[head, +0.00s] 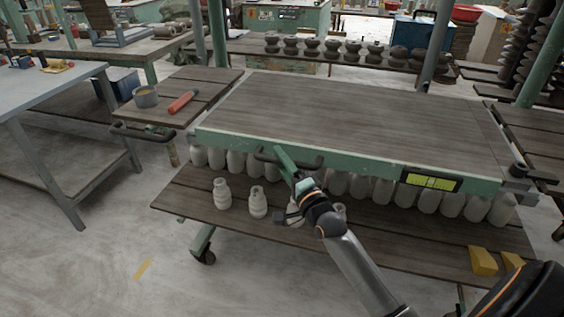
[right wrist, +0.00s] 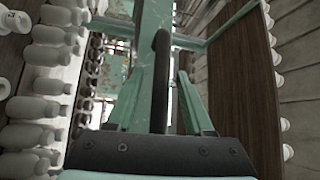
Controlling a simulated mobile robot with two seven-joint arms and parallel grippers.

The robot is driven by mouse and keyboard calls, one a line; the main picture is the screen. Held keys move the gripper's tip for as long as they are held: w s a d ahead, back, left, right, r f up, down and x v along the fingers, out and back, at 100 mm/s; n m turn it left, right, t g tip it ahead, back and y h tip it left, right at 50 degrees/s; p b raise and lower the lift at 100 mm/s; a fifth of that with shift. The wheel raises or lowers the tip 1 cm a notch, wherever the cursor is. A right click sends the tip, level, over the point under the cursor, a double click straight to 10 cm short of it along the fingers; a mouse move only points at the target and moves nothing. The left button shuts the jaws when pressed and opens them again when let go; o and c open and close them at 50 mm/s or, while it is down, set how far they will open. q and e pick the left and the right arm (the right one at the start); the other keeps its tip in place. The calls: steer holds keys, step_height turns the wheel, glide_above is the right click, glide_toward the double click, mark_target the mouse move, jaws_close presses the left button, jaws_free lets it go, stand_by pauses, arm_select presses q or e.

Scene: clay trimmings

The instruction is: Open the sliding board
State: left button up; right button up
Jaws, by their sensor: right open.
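The sliding board (head: 350,115) is a wide grey-brown plank top with a green front edge, seen in the head view. A dark bar handle (head: 312,163) sticks out from the left part of that edge. My right gripper (head: 287,160) is at this handle, its arm reaching up from the lower right. In the right wrist view, the dark handle (right wrist: 160,85) runs between the two green fingers of my right gripper (right wrist: 163,95). The fingers are open around it; I cannot tell whether either touches it. My left gripper is not in view.
Several pale bottles (head: 370,187) stand in a row under the board, with a few more (head: 222,193) on the lower shelf (head: 180,205). Yellow blocks (head: 482,261) lie at its right end. A small side table (head: 205,83) stands left; floor is clear at front left.

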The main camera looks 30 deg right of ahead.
steer(key=shift+c, duration=0.3)
jaws_close()
stand_by(1.1)
